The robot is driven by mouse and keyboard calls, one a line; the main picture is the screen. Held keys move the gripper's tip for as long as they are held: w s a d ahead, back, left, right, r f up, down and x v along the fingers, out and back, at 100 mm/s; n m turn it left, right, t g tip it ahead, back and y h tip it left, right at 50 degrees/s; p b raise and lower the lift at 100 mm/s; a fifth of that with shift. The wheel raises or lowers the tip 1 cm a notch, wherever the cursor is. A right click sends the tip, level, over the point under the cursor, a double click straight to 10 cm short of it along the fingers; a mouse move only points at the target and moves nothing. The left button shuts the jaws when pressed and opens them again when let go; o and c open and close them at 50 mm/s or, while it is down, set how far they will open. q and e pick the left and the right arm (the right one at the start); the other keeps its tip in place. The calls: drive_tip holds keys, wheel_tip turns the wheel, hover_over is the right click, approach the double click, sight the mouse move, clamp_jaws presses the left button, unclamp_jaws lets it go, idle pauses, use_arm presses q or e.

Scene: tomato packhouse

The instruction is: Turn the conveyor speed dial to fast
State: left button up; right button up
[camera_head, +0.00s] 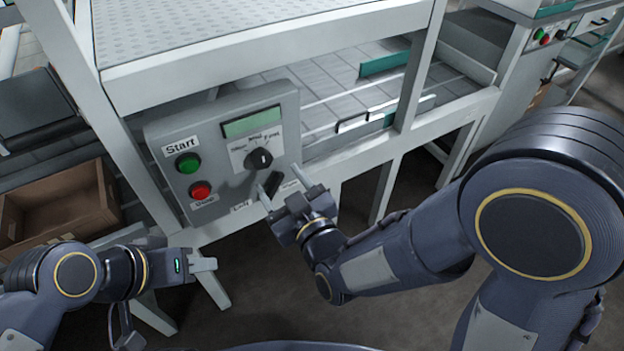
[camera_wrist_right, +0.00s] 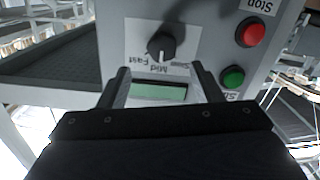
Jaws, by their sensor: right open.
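The speed dial (camera_head: 259,159) is a black round knob on a white scale plate on the grey control panel (camera_head: 160,140). In the right wrist view the dial (camera_wrist_right: 160,45) shows upside down, with Slow, Mid and Fast labels. My left gripper (camera_head: 205,264) is low at left, away from the panel.
The panel has a display (camera_head: 251,122), a green Start button (camera_head: 188,163), a red Stop button (camera_head: 200,191) and a black lower control (camera_head: 272,184) close to my right fingers. The conveyor frame (camera_head: 270,50) is behind. A cardboard box (camera_head: 75,205) stands at left.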

sight(263, 162)
drive_tip(key=x, duration=0.7)
drive_tip(key=shift+a+f, duration=0.1)
drive_tip(key=shift+a, duration=0.15)
use_arm(q)
drive_tip(key=shift+w+d+f, duration=0.15)
drive_tip(key=shift+d+f, duration=0.1)
drive_tip(key=shift+d, duration=0.15)
